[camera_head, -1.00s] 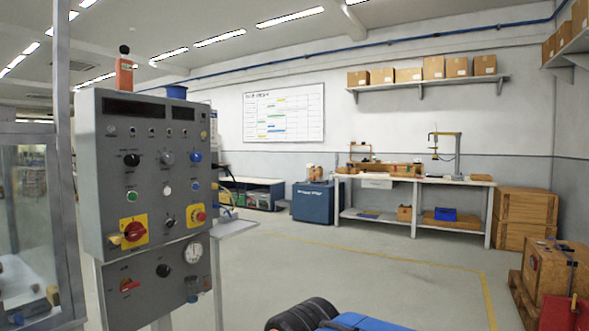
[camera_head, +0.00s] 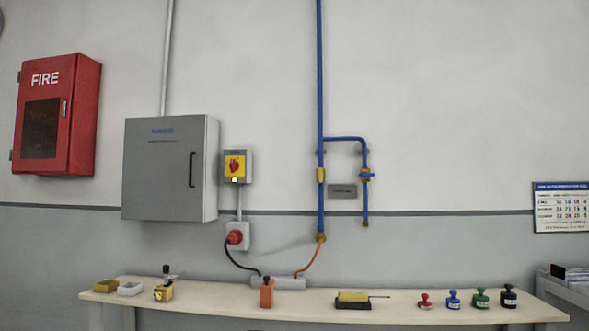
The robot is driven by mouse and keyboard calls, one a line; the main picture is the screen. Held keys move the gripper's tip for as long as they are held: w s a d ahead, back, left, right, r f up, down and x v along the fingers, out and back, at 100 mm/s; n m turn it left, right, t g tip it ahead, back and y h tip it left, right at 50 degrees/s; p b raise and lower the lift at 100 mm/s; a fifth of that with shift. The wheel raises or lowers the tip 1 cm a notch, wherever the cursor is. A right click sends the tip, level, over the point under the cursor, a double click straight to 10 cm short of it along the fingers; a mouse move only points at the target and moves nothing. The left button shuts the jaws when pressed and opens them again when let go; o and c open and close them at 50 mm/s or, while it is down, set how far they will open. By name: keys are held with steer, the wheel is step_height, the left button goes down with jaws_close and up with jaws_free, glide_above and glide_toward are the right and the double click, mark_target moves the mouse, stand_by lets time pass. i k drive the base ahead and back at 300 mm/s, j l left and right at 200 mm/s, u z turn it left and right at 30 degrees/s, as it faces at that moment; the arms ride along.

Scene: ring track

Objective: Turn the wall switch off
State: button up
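The wall switch (camera_head: 235,166) is a small grey box with a red rotary knob on a yellow plate. It is mounted on the wall just right of a grey electrical cabinet (camera_head: 165,170). A small pale light shows at its lower edge. The knob looks roughly upright, but its exact setting is too small to read. A conduit runs from the switch down to a box with a red plug (camera_head: 236,237). My gripper is not in view.
A long bench (camera_head: 215,300) stands below the switch against the wall, bearing small trays, an orange block, a yellow tool and several coloured stamps. Blue pipes (camera_head: 321,110) run down the wall to the right. A red fire cabinet (camera_head: 57,115) hangs at the left.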

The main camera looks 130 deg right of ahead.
mark_target(234, 166)
steer(key=z, duration=3.9)
